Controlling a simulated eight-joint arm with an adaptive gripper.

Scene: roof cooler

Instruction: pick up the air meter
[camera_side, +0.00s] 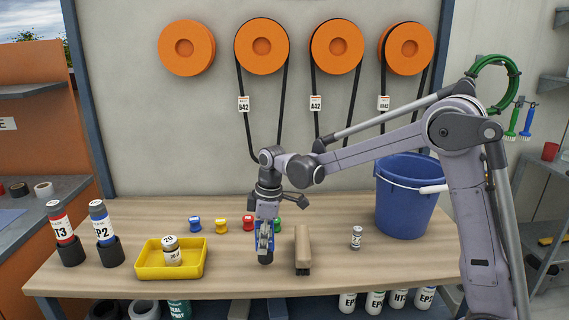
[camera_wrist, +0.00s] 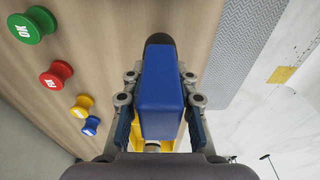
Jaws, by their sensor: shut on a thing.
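The air meter, a blue block-shaped body with a black end, is between the fingers of my gripper. In the wrist view the air meter (camera_wrist: 160,95) fills the gap and both fingers press its sides. In the side view my gripper (camera_side: 265,240) points down over the middle of the table, with the blue body mostly hidden by the fingers and the black end lowest. I cannot tell whether that end touches the table. My gripper (camera_wrist: 160,110) is shut on the air meter.
A brown brush-like block (camera_side: 303,248) lies close to the right. Blue, yellow, red and green spools (camera_side: 221,224) stand behind. A yellow tray (camera_side: 143,272) with a jar is at left; a small jar (camera_side: 356,237) and blue bucket (camera_side: 405,205) are at right. Belts hang behind.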

